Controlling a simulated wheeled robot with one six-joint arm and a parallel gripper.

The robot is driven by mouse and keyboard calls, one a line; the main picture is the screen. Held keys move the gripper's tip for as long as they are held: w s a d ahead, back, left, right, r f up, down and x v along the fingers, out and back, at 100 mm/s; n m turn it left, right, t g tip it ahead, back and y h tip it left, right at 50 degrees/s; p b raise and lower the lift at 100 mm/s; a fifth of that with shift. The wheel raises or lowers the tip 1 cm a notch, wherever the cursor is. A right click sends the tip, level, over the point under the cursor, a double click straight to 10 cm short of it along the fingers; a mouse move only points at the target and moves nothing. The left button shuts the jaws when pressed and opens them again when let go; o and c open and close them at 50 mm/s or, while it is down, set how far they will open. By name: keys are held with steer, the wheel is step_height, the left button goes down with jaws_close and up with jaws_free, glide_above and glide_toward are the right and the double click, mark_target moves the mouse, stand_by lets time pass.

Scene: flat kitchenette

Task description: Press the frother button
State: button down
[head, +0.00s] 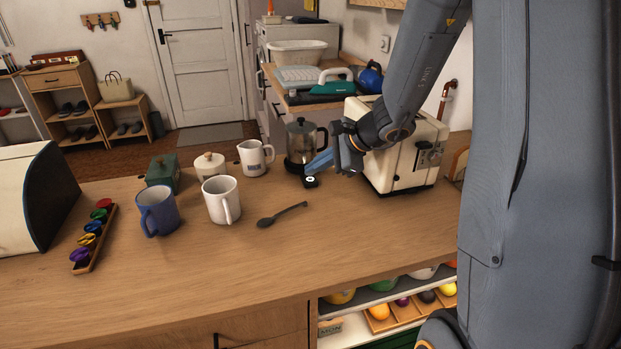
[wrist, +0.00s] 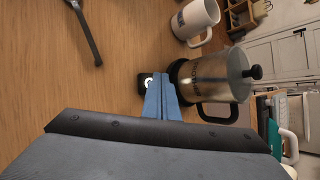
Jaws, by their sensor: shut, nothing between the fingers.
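The frother (head: 301,143) is a steel jug with a dark lid and black handle on a black base, standing upright on the counter. It also shows in the wrist view (wrist: 215,76), with lettering on its side. Its button is a white ring on a small black block (head: 311,181) at the foot of the base; in the wrist view the button (wrist: 148,82) is partly hidden by my fingers. My gripper (head: 310,171) is shut and empty, its blue fingertips right at the button block. I cannot tell whether they touch it.
A cream toaster-like appliance (head: 404,150) stands close to the right of my gripper. A dark spoon (head: 281,214) lies in front.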

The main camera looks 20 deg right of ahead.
steer(key=shift+r, duration=0.25)
step_height(320, 180, up, 5)
steer(key=p, duration=0.3)
steer(key=shift+p, duration=0.4)
stand_by(0.5)
